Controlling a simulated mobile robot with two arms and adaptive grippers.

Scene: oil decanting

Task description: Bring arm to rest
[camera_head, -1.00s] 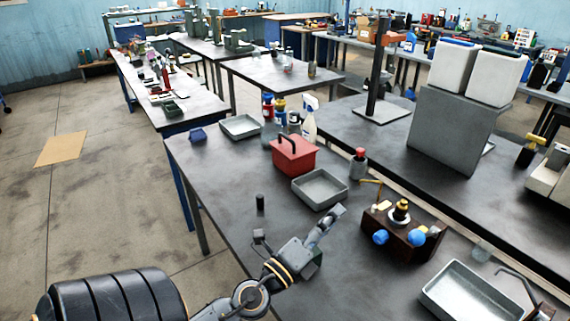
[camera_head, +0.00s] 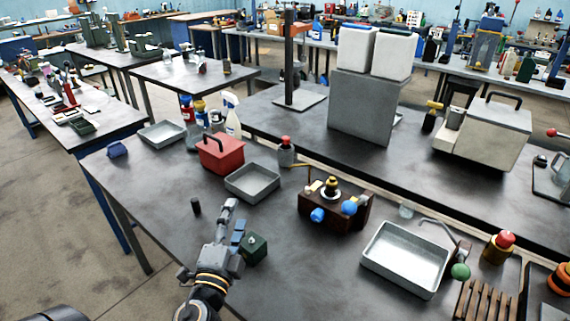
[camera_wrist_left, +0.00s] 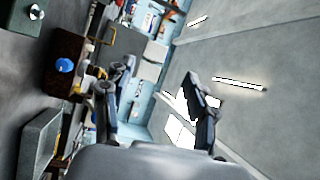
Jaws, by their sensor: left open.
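My left arm comes in from the bottom of the head view. Its gripper (camera_head: 230,215) is over the front table, left of a small dark green box (camera_head: 254,248) and right of a small black cylinder (camera_head: 196,207). In the left wrist view the two fingers of the gripper (camera_wrist_left: 158,95) stand wide apart with nothing between them. That view is tilted sideways, with the ceiling at the right. My right gripper is not in view.
The table (camera_head: 150,190) holds a red box (camera_head: 222,156), grey tray (camera_head: 252,182), brown block with blue knobs (camera_head: 336,213) and metal tray (camera_head: 404,262). Near the right edge are a green knob (camera_head: 460,271) and wooden rack (camera_head: 476,305). The front middle is mostly clear.

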